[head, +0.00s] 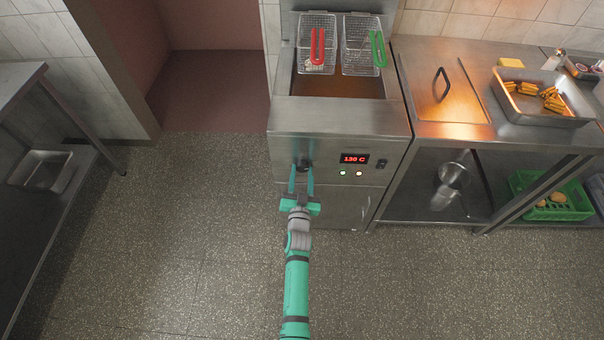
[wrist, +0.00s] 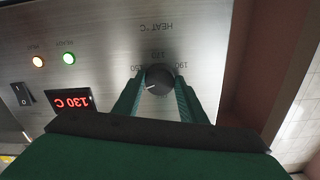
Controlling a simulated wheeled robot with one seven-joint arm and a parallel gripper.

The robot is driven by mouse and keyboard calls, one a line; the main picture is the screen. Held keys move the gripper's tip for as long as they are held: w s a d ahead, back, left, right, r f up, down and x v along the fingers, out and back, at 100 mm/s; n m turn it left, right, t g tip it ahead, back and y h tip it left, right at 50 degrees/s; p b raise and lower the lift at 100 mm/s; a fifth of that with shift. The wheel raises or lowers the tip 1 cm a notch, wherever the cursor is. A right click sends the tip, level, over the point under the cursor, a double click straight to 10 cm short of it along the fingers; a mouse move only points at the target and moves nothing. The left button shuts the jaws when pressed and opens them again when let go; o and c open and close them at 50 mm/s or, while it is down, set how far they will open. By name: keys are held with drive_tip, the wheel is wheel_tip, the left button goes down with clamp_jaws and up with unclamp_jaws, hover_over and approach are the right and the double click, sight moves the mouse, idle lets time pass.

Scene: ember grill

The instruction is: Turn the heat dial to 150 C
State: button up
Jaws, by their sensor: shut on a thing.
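The heat dial (head: 303,162) is a dark round knob on the steel front of the fryer (head: 340,118). It also shows in the wrist view (wrist: 158,80), with a white pointer mark that points toward the lower left of that picture. Number marks are printed around it, with "HEAT °C" on the panel; some marks are hard to read. The red display (head: 355,159) reads 130 C and shows in the wrist view (wrist: 71,101). My gripper (head: 301,175) is shut on the dial, one green finger on each side of it (wrist: 158,97).
Two indicator lights (head: 351,173) and a black rocker switch (head: 381,163) sit near the display. Two fry baskets (head: 317,47) with red and green handles hang above the oil. A steel counter (head: 420,125) stands at right. The floor (head: 180,230) at left is clear.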

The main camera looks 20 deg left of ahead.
drive_tip(key=m, duration=0.5)
drive_tip(key=shift+a, duration=0.1)
drive_tip(key=shift+r+m, duration=0.1)
drive_tip(key=shift+m, duration=2)
drive_tip(key=o, duration=1.1)
drive_tip(key=shift+c, duration=0.2)
drive_tip(key=shift+s, duration=0.15)
drive_tip(key=v, duration=1)
drive_tip(key=shift+s, duration=0.3)
